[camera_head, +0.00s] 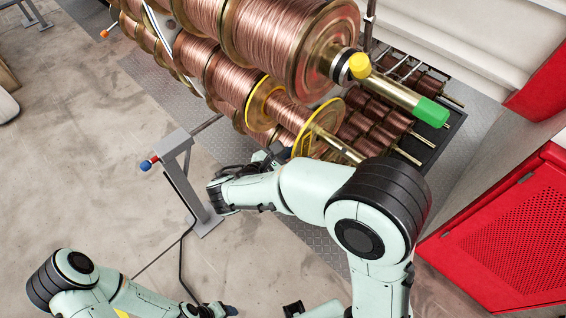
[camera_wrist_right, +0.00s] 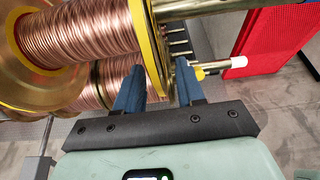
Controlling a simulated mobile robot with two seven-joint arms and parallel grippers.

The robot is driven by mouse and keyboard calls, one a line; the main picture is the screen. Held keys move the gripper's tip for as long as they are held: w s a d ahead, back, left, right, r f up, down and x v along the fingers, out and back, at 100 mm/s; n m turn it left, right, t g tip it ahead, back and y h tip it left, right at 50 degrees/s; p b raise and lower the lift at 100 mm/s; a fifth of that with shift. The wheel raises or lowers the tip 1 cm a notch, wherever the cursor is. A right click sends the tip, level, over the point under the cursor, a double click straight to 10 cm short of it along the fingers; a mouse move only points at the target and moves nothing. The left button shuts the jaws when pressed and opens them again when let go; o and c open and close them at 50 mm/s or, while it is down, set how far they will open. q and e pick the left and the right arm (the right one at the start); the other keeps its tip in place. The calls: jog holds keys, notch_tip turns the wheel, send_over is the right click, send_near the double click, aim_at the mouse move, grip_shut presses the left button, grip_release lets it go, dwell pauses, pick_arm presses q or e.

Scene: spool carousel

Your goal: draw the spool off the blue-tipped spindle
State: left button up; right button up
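A copper-wound spool with yellow flanges (camera_head: 285,112) sits on a spindle (camera_head: 338,148) of the carousel. My right arm covers the outer end of this spindle, and I see no blue tip on any spindle. The spool's yellow flange (camera_wrist_right: 150,45) is close up in the right wrist view. My right gripper (camera_wrist_right: 159,80) is open, with its two blue fingers apart and the flange's lower edge appearing between them. I cannot tell whether they touch it. In the head view that gripper (camera_head: 272,156) is partly hidden behind my arm. My left gripper (camera_head: 222,310) is low at the bottom edge, its opening unclear.
A larger spool (camera_head: 285,35) hangs above on a spindle with a green tip (camera_head: 432,112) and yellow knob (camera_head: 360,66). A grey pedestal (camera_head: 176,150) with red and blue ends stands left. A red perforated cabinet (camera_head: 515,235) is at right. Smaller spools fill a rack behind.

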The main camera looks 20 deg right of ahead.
jog(key=shift+w+d+f, duration=0.2)
jog(key=shift+d, duration=0.3)
grip_shut()
dwell(1.1)
